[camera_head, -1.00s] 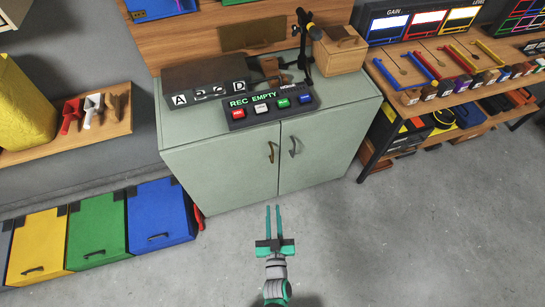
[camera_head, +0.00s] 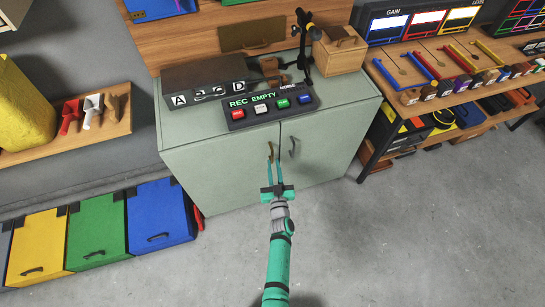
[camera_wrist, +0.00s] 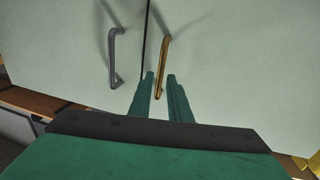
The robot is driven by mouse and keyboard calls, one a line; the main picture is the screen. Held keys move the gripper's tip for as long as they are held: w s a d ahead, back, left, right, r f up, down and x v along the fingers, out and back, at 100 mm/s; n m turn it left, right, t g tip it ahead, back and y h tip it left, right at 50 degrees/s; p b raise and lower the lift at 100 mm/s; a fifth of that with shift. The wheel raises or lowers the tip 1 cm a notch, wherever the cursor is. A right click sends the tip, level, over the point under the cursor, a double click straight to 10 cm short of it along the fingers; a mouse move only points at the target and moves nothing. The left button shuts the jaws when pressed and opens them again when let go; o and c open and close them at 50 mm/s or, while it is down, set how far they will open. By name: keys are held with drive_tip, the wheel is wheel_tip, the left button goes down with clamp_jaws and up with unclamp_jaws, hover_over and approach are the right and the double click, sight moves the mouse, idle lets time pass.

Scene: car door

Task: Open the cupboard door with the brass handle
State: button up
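The pale green cupboard has two shut doors. The brass handle (camera_head: 270,152) is on its left door (camera_head: 225,172) in the head view; a dark grey handle (camera_head: 293,147) is on the right door (camera_head: 325,155). The wrist view shows the sides swapped, with the brass handle (camera_wrist: 164,60) on the right and the grey handle (camera_wrist: 114,58) on the left. My gripper (camera_head: 274,162) is open at the brass handle. In the wrist view, the brass handle's near end shows between my two fingers (camera_wrist: 160,78). I cannot tell whether either finger touches it.
On the cupboard top stand a button panel (camera_head: 267,110), a wooden box (camera_head: 340,52) and a dark stand (camera_head: 304,45). Coloured bins (camera_head: 160,215) line the floor at left. A tool bench (camera_head: 440,80) is at right. The grey floor (camera_head: 400,240) before the cupboard is clear.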

sight(272, 157)
drive_tip(key=shift+w+a, duration=0.15)
drive_tip(key=shift+w, duration=1.1)
drive_tip(key=shift+w+a, duration=0.15)
drive_tip(key=shift+w, duration=1.05)
drive_tip(key=shift+c, duration=0.3)
clamp_jaws()
